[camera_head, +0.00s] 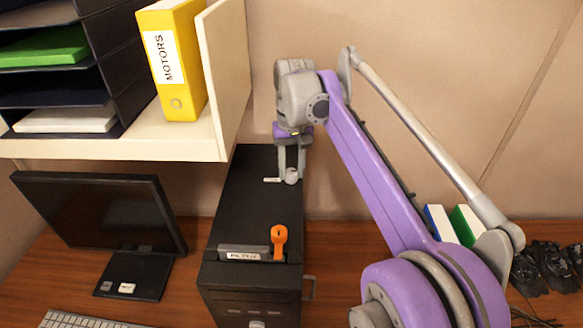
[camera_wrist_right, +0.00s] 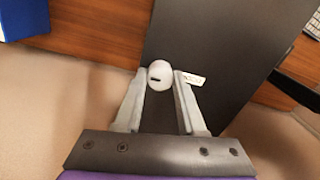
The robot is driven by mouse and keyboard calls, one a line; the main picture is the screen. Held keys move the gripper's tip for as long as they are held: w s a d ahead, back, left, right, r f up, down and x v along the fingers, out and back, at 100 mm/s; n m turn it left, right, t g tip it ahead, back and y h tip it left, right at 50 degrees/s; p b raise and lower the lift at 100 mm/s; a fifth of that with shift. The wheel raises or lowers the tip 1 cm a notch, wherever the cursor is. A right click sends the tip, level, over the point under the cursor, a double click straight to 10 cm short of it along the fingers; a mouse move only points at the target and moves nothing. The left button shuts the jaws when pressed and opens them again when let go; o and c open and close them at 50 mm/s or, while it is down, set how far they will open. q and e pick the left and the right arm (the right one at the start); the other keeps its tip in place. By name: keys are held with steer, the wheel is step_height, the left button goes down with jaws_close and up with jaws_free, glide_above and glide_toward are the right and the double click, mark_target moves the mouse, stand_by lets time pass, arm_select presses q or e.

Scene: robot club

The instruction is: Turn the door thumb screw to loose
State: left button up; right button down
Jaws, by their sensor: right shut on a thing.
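The door thumb screw, a pale grey round knob with a dark slot (camera_wrist_right: 159,75), sits on the top of the black computer case near its far end. In the head view the knob (camera_head: 291,176) shows just below my right gripper (camera_head: 290,168). In the right wrist view my right gripper (camera_wrist_right: 159,82) has its two grey fingers on either side of the knob, closed on it. A small white label (camera_wrist_right: 194,79) lies beside the knob; its text is too small to read. The black case (camera_head: 255,200) stands on the wooden desk. My left gripper is not in view.
An orange lever (camera_head: 279,240) stands at the case's front edge beside a labelled strip. A monitor (camera_head: 100,222) is left of the case. A shelf (camera_head: 150,146) with a yellow binder (camera_head: 175,60) overhangs at upper left. Blue and green books (camera_head: 455,225) stand at right.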

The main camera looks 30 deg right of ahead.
mark_target(293, 171)
stand_by(0.4)
steer(key=c, duration=0.5)
jaws_free()
step_height(293, 171, up, 11)
steer(key=shift+d, duration=0.15)
steer(key=shift+f, duration=0.15)
